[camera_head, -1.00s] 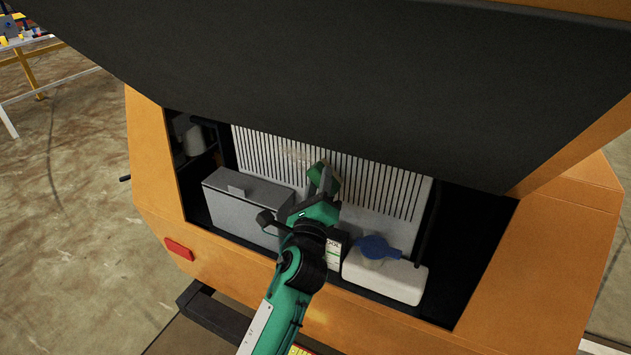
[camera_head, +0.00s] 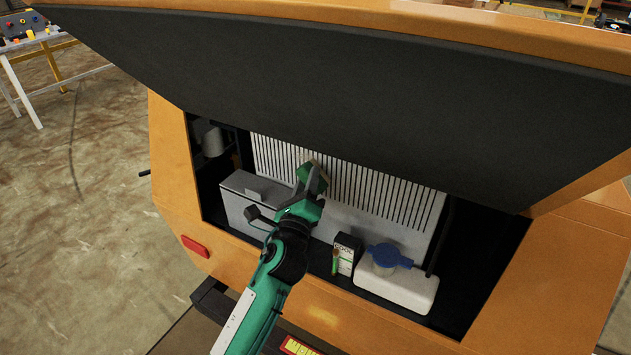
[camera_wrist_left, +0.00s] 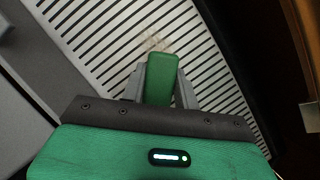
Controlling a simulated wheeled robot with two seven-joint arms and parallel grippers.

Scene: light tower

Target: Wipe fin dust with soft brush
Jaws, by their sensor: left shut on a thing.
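My left gripper (camera_head: 313,180) is shut on a green block-shaped thing, which I take to be the soft brush (camera_head: 304,170). It also shows between the fingers in the left wrist view (camera_wrist_left: 161,80). The pale fin panel (camera_head: 385,195) has many dark upright slots and stands behind the gripper. In the left wrist view a brownish dust patch (camera_wrist_left: 150,43) lies on the fins just beyond the brush's far end. I cannot tell whether the brush touches the fins. The bristles are hidden. My right gripper is not in view.
The raised dark hood (camera_head: 330,85) hangs over the open bay. A grey box (camera_head: 238,198) stands left of the arm. A small labelled box (camera_head: 346,255), with a small green item in front, and a white tank with a blue cap (camera_head: 384,256) stand right.

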